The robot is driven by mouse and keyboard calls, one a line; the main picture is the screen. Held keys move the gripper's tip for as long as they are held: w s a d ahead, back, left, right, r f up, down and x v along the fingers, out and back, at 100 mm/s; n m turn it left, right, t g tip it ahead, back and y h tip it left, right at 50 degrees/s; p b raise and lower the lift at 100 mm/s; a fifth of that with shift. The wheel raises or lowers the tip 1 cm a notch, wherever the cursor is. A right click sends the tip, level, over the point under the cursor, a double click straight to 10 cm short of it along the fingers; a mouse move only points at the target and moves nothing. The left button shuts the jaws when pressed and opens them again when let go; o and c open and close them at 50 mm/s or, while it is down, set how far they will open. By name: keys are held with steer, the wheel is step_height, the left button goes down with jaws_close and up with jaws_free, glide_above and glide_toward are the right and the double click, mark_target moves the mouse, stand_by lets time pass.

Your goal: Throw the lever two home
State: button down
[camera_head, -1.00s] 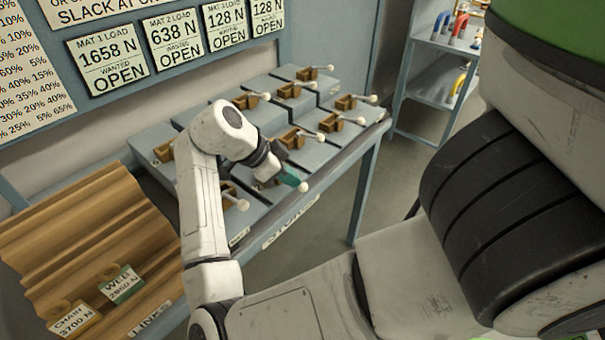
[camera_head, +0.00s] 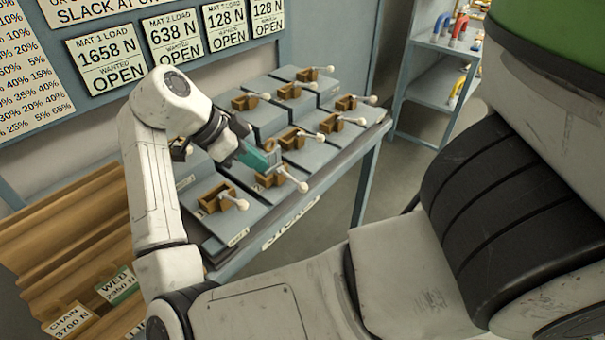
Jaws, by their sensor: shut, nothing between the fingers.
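Several levers with brown wooden brackets and white ball knobs stand on grey blocks on the bench. The front-row lever nearest the left (camera_head: 218,195) points its knob to the lower right. The front-row lever beside it (camera_head: 290,176) also points its knob to the lower right. My gripper (camera_head: 268,160), with teal fingers, is shut and empty, just behind and above this second lever's bracket. I cannot tell whether it touches the bracket. The block numbers are too small to read, so I cannot tell which lever is two. My arm hides part of the back left blocks.
More levers (camera_head: 296,90) fill the right and back of the bench (camera_head: 330,195). A corrugated brown rack (camera_head: 60,250) with chain and web tags lies left. Signs reading OPEN (camera_head: 107,60) hang behind. A shelf (camera_head: 435,85) stands at the far right.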

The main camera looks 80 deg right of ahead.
steer(key=shift+v, duration=1.45)
